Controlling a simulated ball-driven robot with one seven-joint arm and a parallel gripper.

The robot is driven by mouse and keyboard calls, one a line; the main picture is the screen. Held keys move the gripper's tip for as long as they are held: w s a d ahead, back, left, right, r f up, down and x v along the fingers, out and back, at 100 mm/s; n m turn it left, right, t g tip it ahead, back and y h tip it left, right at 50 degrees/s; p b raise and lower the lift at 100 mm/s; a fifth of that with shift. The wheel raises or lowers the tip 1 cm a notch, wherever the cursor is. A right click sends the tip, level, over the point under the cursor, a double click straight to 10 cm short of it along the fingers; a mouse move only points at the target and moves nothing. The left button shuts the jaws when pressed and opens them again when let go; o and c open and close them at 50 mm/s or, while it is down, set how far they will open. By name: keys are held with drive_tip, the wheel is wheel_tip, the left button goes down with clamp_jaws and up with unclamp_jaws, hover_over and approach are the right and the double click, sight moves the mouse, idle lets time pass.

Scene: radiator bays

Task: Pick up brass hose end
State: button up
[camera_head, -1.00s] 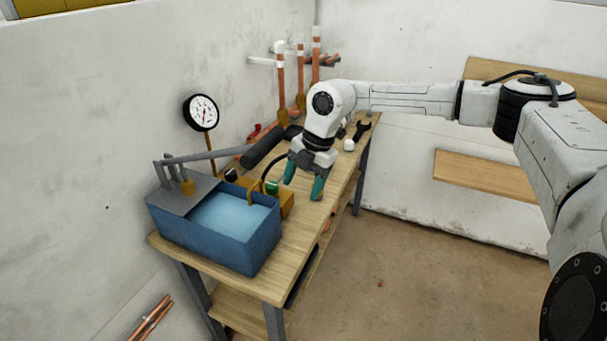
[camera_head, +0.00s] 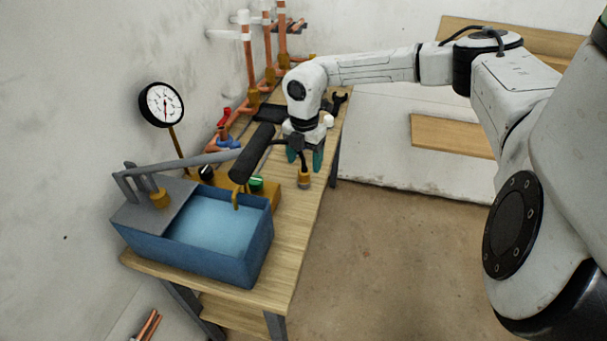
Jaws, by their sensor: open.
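The brass hose end (camera_head: 304,178) is a small brass-coloured cylinder at the tip of a short black hose, near the bench's right edge. My gripper (camera_head: 304,158) has two teal fingers pointing down, spread apart and open. The hose end appears just below the fingertips, with the hose running down between the fingers in the picture. I cannot tell whether either finger touches the hose. The blue test pump tank (camera_head: 240,245) with water stands in front, its black-gripped lever (camera_head: 254,152) reaching towards my gripper.
The wooden bench (camera_head: 276,277) runs along the left wall. A round gauge (camera_head: 161,104) on a brass stem and copper pipes (camera_head: 249,65) stand along the wall side. A dark wrench (camera_head: 339,101) lies at the far end. The floor right of the bench is clear.

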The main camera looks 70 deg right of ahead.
wheel_tip(320, 180, down, 5)
drive_tip(key=shift+d+r+p, duration=0.1)
drive_tip(key=shift+d+p, duration=0.05)
drive_tip(key=shift+p, duration=0.2)
drive_tip(key=shift+c, duration=0.2)
drive_tip(key=c, duration=0.9)
drive_tip(key=shift+o, duration=0.2)
wheel_tip(320, 180, up, 9)
drive_tip(key=shift+r+b, duration=0.2)
drive_tip(key=shift+b, duration=0.25)
wheel_tip(320, 180, up, 6)
drive_tip(key=p, duration=0.3)
hover_over(305, 170)
drive_tip(key=shift+f, duration=0.2)
